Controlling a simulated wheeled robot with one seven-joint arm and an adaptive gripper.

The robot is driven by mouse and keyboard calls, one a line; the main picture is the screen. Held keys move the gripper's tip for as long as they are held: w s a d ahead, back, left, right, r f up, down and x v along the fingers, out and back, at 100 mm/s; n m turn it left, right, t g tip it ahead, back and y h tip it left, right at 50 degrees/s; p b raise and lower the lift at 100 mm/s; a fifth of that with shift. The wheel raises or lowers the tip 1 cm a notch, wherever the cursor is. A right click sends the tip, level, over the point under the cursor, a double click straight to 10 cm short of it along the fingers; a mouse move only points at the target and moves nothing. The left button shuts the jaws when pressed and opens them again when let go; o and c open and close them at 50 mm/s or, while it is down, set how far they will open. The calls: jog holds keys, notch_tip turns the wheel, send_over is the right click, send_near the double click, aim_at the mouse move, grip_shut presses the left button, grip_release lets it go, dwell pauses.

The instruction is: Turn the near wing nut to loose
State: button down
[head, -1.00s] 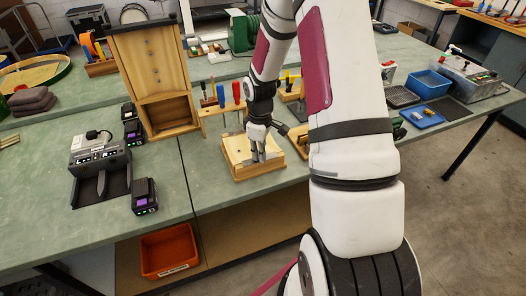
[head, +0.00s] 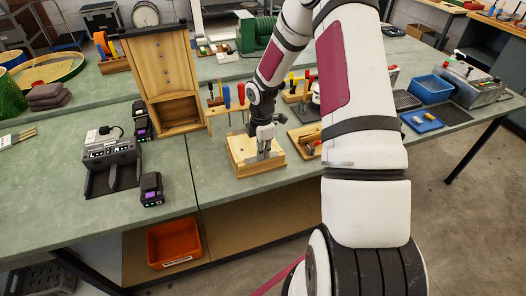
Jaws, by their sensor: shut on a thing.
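My gripper (head: 264,155) points down at a light wooden block (head: 247,168) near the front edge of the green bench. Its fingers are closed together over the top of the block, toward its right side. The near wing nut is not visible apart from the fingers, which cover the spot where they meet the block. I cannot make out the nut's angle or any far nut at this size.
A wooden tray with tools (head: 306,140) lies right of the block, and a tool rack (head: 228,108) stands behind it. A tall wooden cabinet (head: 158,65) and a charger (head: 110,160) are to the left. An orange bin (head: 174,243) sits on the lower shelf.

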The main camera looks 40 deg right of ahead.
jog(key=shift+n, duration=0.6)
jog(key=c, duration=1.7)
grip_release()
jog(key=shift+o, duration=0.2)
notch_tip(320, 180, up, 12)
